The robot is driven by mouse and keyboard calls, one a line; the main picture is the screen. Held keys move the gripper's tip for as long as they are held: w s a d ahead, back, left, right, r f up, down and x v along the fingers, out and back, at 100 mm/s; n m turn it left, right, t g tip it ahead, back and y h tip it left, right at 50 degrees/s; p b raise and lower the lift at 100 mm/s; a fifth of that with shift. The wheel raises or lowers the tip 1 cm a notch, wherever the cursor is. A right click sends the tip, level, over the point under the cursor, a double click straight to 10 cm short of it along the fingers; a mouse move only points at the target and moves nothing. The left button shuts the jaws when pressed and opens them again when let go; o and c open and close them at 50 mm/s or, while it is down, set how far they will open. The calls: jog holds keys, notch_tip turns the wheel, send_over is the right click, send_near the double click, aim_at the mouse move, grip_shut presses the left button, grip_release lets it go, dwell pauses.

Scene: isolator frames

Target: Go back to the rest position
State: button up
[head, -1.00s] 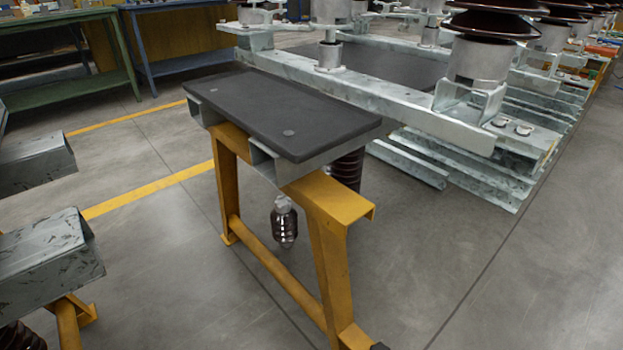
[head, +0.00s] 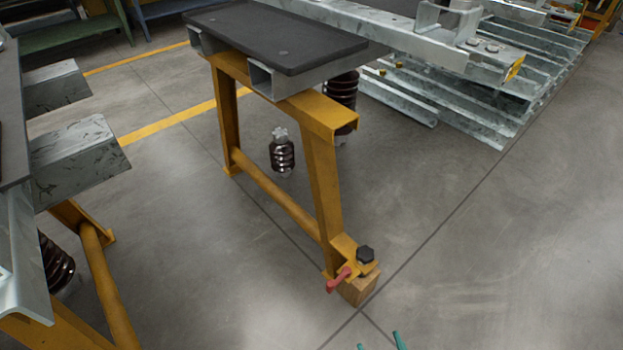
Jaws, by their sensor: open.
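My gripper (head: 379,342) shows only as two teal fingertips at the bottom edge of the head view. The tips are apart with nothing visible between them, over bare floor. The rest of the gripper and my arm are out of view. The fingertips appear below and right of the foot of the yellow stand (head: 318,185), apart from it in the picture.
The stand carries a dark slab (head: 275,38). Galvanized beams (head: 92,150) jut in at left. Steel profiles (head: 470,105) lie back right. Floor at right is clear.

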jog(key=s+a+r+n+g+y, duration=0.1)
jog(key=s+a+n+g+y, duration=0.4)
jog(key=n, duration=0.6)
jog(key=s+a+r+n+g+y, duration=0.1)
jog(key=s+a+n+g+y, duration=0.15)
jog(key=n+g, duration=0.7)
jog(key=s+d+r+n+g+h, duration=0.1)
jog(key=s+d+r+n+h, duration=0.15)
jog(key=d+n+h, duration=0.2)
jog(key=s+d+r+n+g+h, duration=0.1)
jog(key=d+r+n+h, duration=0.2)
jog(key=d, duration=0.3)
jog(key=s+d+r+n+h, duration=0.1)
jog(key=d+r+n+h, duration=0.15)
jog(key=d, duration=0.35)
notch_tip(320, 180, up, 38)
jog(key=n+p, duration=0.1)
jog(key=p, duration=3.6)
jog(key=shift+s+d+f+h, duration=0.15)
jog(key=shift+s+h, duration=0.1)
jog(key=shift+h, duration=0.2)
jog(key=shift+g, duration=0.25)
